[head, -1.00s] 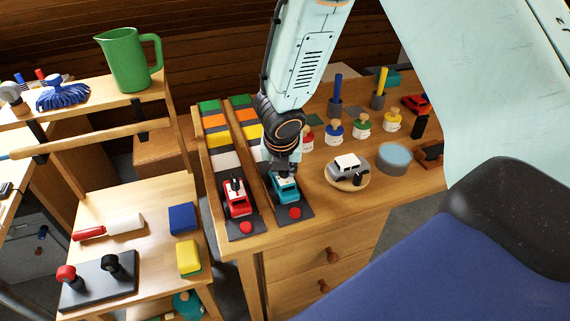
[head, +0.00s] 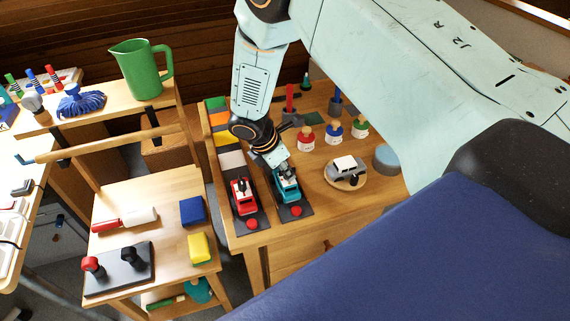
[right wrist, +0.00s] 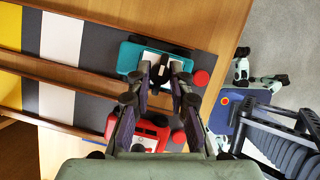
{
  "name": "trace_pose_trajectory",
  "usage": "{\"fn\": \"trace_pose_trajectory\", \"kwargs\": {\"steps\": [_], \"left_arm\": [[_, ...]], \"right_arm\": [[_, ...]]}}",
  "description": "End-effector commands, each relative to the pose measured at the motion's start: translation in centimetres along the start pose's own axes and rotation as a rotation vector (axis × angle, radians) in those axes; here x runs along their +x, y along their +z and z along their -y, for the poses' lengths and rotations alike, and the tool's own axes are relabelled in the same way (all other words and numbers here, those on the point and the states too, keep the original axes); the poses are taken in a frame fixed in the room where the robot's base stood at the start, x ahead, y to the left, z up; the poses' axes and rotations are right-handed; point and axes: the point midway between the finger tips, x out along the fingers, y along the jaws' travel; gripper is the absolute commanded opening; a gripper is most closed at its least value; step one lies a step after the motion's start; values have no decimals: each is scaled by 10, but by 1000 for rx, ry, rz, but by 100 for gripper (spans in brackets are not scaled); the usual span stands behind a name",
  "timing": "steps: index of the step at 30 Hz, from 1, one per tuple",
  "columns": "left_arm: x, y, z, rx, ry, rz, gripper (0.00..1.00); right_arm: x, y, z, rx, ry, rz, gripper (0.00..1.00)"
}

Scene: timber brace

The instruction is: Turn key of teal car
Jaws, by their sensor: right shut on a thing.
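The teal car (head: 287,192) stands in the right-hand lane of the wooden track board, near its front end. It also shows in the right wrist view (right wrist: 130,56), with a white patch and a dark key (right wrist: 161,72) on top. My right gripper (right wrist: 162,73) is above the teal car, its two fingers closed in on the key from both sides. In the head view the right gripper (head: 283,169) reaches down onto the car and hides most of the key. My left gripper is not in view.
A red car (head: 243,196) with a dark key stands in the lane to the left. Red buttons (head: 296,211) lie in front of both cars. A silver car (head: 346,168) on a round wooden plate is to the right. A side table (head: 165,220) with blue and yellow blocks stands left.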

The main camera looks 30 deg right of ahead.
Motion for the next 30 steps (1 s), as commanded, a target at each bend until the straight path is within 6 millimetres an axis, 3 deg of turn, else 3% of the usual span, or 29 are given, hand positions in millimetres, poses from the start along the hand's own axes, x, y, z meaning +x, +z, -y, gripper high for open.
{"fn": "trace_pose_trajectory", "kwargs": {"steps": [10, 27, 28, 30], "left_arm": [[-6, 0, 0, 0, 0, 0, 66], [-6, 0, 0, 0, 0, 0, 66], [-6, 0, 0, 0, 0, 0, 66], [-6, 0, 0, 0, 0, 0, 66]], "right_arm": [[1, 1, 1, 130, -59, 2, 0], [2, 1, 1, 152, -69, 3, 0], [2, 1, 1, 152, -69, 3, 22], [2, 1, 1, 152, -69, 3, 28]]}}
